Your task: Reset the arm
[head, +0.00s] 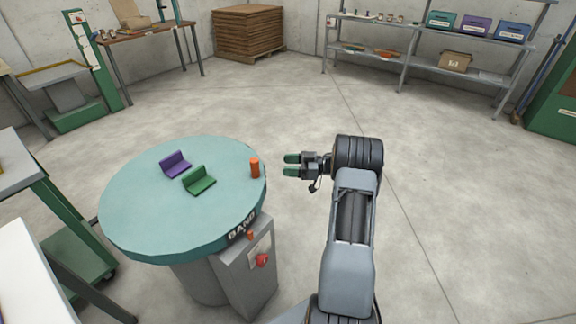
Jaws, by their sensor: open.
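My gripper (292,165) is open and empty, with green-tipped fingers pointing left. It is held in the air just right of the round teal table (140,215). My arm rises from the bottom of the head view and bends left at the wrist. On the table stand a small orange cylinder (255,168) near the right edge, a green L-shaped piece (200,181) and a purple L-shaped piece (175,164). The gripper is apart from the cylinder in the picture, a short way to its right.
A grey control box with a red knob (262,260) is below the table's front edge. Benches stand at the left. A shelf (380,62) with coloured bins and a stack of brown boards (249,32) are at the back. The floor right of my arm is clear.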

